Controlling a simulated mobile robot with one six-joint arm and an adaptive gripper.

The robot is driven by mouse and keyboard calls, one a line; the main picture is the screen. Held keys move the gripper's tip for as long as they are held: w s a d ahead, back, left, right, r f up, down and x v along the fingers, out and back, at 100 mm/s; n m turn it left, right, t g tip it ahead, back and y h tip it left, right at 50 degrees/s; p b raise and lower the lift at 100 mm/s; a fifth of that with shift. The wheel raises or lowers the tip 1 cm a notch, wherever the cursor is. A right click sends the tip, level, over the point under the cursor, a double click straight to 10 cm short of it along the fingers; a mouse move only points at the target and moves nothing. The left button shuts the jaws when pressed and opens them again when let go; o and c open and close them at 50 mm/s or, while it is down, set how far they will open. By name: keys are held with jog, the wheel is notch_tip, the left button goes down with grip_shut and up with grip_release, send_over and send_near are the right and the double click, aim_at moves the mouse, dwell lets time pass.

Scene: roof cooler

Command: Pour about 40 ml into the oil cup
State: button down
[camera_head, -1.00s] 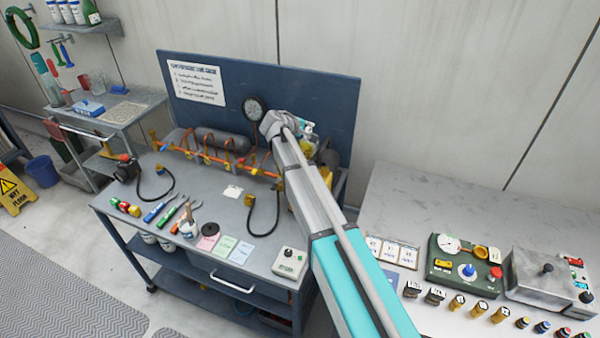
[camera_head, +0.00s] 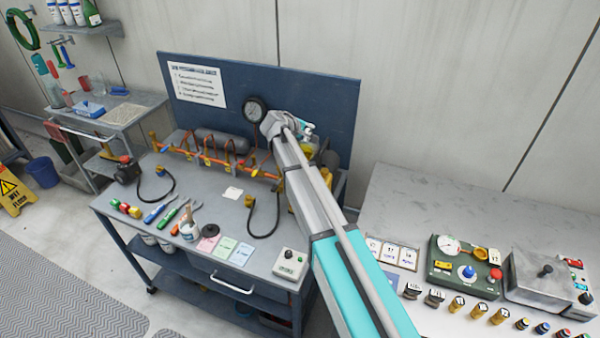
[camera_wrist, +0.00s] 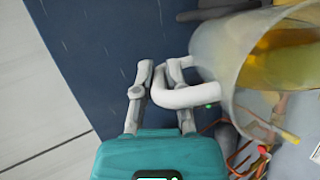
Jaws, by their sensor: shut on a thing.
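My gripper (camera_wrist: 165,78) is shut on the white handle (camera_wrist: 186,96) of a clear jug (camera_wrist: 228,48) in the wrist view. The jug holds yellow liquid (camera_wrist: 282,62) and is cut off by the right edge of that picture. I cannot tell its exact tilt. In the head view my gripper's teal and white end (camera_head: 306,129) is up by the blue back panel, mostly behind my arm, which largely hides the jug. I cannot make out the oil cup for sure; the area behind my arm is covered.
The grey bench (camera_head: 215,185) carries an orange pipe manifold (camera_head: 215,163) with a gauge (camera_head: 255,110) above it. Hand tools, coloured cards and a small button box (camera_head: 290,264) lie near its front. A second worktop (camera_head: 450,205) with a green control unit (camera_head: 462,268) stands at right.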

jog(key=shift+w+d+r+g+y+p, duration=0.1)
jog(key=shift+w+r+g+y+p, duration=0.1)
jog(key=shift+w+g+p, duration=0.25)
jog(key=shift+w+d+r+g+y+p, duration=0.1)
jog(key=shift+w+r+g+y+p, duration=0.1)
jog(key=shift+w+g+p, duration=0.25)
jog(key=shift+w+d+f+n+g+y, duration=0.1)
jog(key=shift+w+f+n+g+y, duration=0.1)
jog(key=shift+f, duration=0.2)
jog(key=shift+w+f+n+g+y, duration=0.1)
jog(key=shift+f+n+g, duration=0.1)
jog(key=shift+f, duration=0.2)
jog(key=shift+s, duration=0.2)
jog(key=shift+w+f, duration=0.1)
jog(key=shift+w, duration=0.05)
jog(key=shift+w+d+f+g+p, duration=0.1)
jog(key=shift+w+d+g+p, duration=0.05)
jog(key=shift+w+g+p, duration=0.2)
jog(key=shift+w+f+g+y, duration=0.1)
jog(key=shift+f+g+y, duration=0.15)
jog(key=shift+g, duration=0.2)
jog(key=shift+w+d, duration=0.1)
